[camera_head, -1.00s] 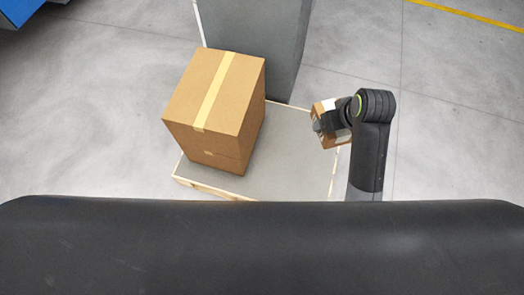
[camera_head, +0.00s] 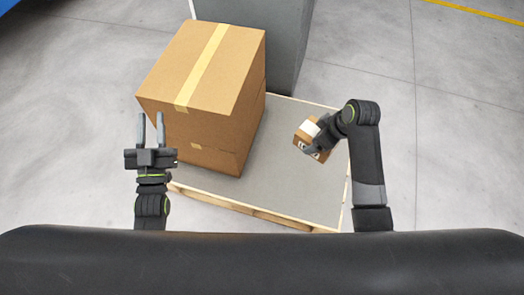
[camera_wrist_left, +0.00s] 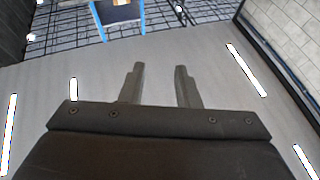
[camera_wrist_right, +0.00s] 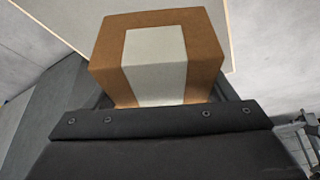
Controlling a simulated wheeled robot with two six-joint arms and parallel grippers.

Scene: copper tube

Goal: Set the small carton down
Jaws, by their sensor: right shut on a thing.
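The small carton (camera_head: 303,137) is brown with a pale label and sits in my right gripper (camera_head: 317,145), over the right part of the grey-topped platform (camera_head: 275,185). I cannot tell whether its underside touches the platform. In the right wrist view the small carton (camera_wrist_right: 205,50) shows a wide pale strip, with my right gripper (camera_wrist_right: 165,98) shut on it; the fingers are mostly hidden. My left gripper (camera_head: 151,118) is open and empty, in front of the large carton's left side in the head view. The left wrist view shows its fingers (camera_wrist_left: 160,78) apart with nothing between them.
A large taped carton (camera_head: 205,75) stands on the platform's left part. A grey block (camera_head: 285,45) stands behind it. The platform has a pale wooden edge, and its top is bare between the two cartons. Open floor lies to the right.

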